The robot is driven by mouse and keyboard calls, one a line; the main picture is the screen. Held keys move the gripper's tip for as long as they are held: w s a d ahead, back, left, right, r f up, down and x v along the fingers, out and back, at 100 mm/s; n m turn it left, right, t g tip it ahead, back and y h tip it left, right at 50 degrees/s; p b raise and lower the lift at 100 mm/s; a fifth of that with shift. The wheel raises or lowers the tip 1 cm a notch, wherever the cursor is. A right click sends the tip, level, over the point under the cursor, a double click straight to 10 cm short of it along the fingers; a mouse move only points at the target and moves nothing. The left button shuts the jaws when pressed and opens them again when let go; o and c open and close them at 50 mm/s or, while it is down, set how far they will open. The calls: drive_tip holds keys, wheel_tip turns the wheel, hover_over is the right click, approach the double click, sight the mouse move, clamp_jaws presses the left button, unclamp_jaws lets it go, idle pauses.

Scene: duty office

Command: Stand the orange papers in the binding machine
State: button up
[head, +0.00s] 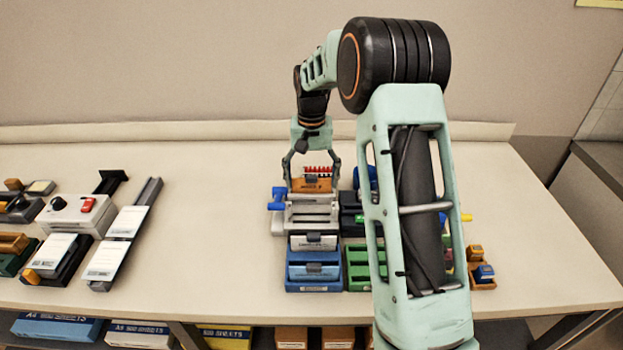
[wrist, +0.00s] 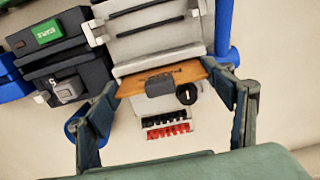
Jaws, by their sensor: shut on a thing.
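The orange papers (head: 312,185) are upright between the fingers of my gripper (head: 312,178), over the rear part of the binding machine (head: 306,226). The machine is pale grey with a blue handle at its left. In the wrist view, my gripper (wrist: 160,78) is shut on the two side edges of the orange papers (wrist: 133,84), which have a dark grey clip at their middle. The machine (wrist: 165,42) lies just beyond them there, with a row of red and black teeth on the near side. Whether the papers' lower edge touches the machine is hidden.
A blue tray (head: 313,285) and a green tray (head: 357,278) stand in front of the machine. A dark stapler-like device (wrist: 75,75) is close beside it. More office devices stand at the left (head: 75,215). The table between is clear.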

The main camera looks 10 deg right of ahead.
drive_tip(key=o, duration=1.1)
drive_tip(key=shift+r, duration=0.1)
drive_tip(key=shift+r+p, duration=3.2)
drive_tip(key=shift+r, duration=1.3)
drive_tip(key=shift+f, duration=0.1)
